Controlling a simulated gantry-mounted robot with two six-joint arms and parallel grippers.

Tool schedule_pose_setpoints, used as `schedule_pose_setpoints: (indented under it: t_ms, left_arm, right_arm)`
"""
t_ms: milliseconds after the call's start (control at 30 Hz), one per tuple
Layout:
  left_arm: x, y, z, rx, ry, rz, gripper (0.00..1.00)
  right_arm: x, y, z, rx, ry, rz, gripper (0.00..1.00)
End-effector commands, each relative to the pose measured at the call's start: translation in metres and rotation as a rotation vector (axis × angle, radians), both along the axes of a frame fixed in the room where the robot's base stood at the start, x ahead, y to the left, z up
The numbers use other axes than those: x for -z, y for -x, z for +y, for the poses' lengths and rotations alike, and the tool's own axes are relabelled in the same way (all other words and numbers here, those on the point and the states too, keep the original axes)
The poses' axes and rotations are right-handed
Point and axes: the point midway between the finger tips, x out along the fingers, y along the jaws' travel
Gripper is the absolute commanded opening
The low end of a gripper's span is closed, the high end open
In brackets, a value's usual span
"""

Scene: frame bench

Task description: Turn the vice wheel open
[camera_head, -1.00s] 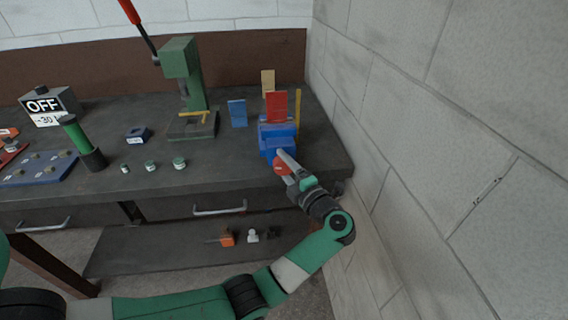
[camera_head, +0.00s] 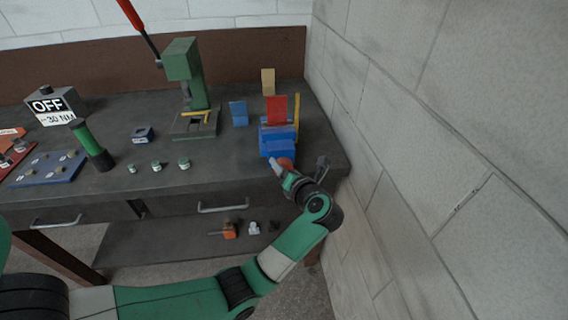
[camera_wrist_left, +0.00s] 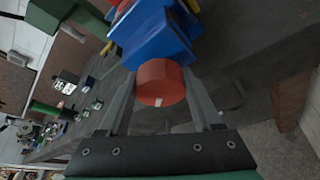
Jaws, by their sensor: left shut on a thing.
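The blue vice (camera_head: 277,138) stands at the right front of the bench and also fills the top of the left wrist view (camera_wrist_left: 155,38). A red plate (camera_head: 277,107) stands upright at its top. The vice's red wheel (camera_head: 286,162) faces the bench front, partly hidden by my gripper. In the left wrist view the wheel (camera_wrist_left: 160,82) shows a small white mark on its lower rim. My left gripper (camera_head: 297,167) is shut on the wheel, with one finger on each side. My right gripper is not in view.
A concrete wall (camera_head: 420,170) rises close to the right of the vice. A green press (camera_head: 185,75), a blue plate (camera_head: 238,113) and a tan plate (camera_head: 268,82) stand behind and to the left. Small green-topped pieces (camera_head: 157,166) sit near the front edge.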

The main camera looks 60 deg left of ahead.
Motion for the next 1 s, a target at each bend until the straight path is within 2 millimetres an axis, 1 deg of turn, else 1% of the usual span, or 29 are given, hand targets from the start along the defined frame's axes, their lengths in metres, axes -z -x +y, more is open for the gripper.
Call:
schedule_pose_setpoints:
  t_ms: [33,100,400,500,1000]
  left_arm:
    - [-0.001,0.001,0.001,0.002,0.017,-0.039,0.10]
    - [-0.001,0.001,0.001,0.002,0.035,-0.103,0.10]
    - [0.000,0.002,0.001,0.000,0.116,-0.374,0.11]
    - [0.001,0.001,0.001,-0.001,0.134,-0.437,0.12]
    - [0.002,0.001,0.001,0.000,0.135,-0.450,0.12]
  right_arm:
    - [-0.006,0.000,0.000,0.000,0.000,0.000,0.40]
    - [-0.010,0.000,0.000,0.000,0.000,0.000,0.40]
    - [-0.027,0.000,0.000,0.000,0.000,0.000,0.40]
    - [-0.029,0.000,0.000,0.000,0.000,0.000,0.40]
    - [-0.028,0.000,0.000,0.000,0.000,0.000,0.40]
